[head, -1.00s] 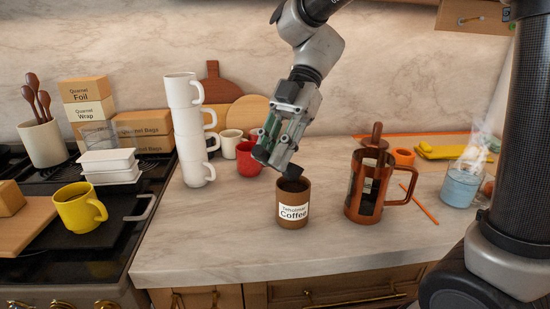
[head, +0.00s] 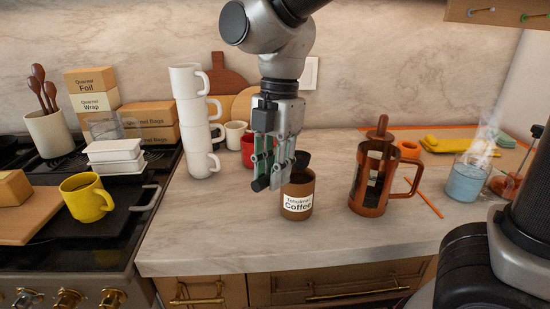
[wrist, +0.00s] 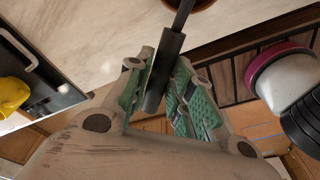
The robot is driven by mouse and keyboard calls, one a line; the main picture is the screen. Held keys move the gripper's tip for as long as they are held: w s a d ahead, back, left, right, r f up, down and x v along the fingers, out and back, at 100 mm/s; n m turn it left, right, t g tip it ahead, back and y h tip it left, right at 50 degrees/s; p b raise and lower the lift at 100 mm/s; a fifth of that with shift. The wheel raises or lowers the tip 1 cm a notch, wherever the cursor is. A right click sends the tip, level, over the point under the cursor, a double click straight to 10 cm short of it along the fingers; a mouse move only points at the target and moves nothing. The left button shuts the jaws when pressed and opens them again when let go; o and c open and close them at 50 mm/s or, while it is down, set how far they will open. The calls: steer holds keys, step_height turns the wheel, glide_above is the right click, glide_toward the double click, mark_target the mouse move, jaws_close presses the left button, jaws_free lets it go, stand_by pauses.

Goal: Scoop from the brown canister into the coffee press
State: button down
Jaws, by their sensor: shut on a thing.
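The brown canister (head: 297,206), labelled coffee, stands upright on the marble counter. My gripper (head: 270,181) points down at its left and is shut on a black scoop (head: 302,159). The scoop's head shows at the canister's mouth; I cannot tell how deep it sits or whether it holds coffee. In the wrist view the dark scoop handle (wrist: 164,74) lies between the green finger pads, with part of a brown rim (wrist: 190,5) at the top edge. The coffee press (head: 370,183), brown with a clear body, stands right of the canister, its handle to the right.
A tall stack of white mugs (head: 196,120) and a red mug (head: 248,150) stand left of and behind my gripper. A brown knobbed piece (head: 380,128) shows behind the press. An orange stick (head: 428,203) and a steaming glass (head: 467,180) lie rightward. The front counter is clear.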

steer(key=shift+s+a+f+t+h, duration=0.15)
steer(key=shift+f+t+h, duration=0.35)
steer(key=shift+f+t, duration=0.1)
steer(key=shift+r, duration=0.15)
steer(key=shift+r, duration=1.95)
stand_by(0.5)
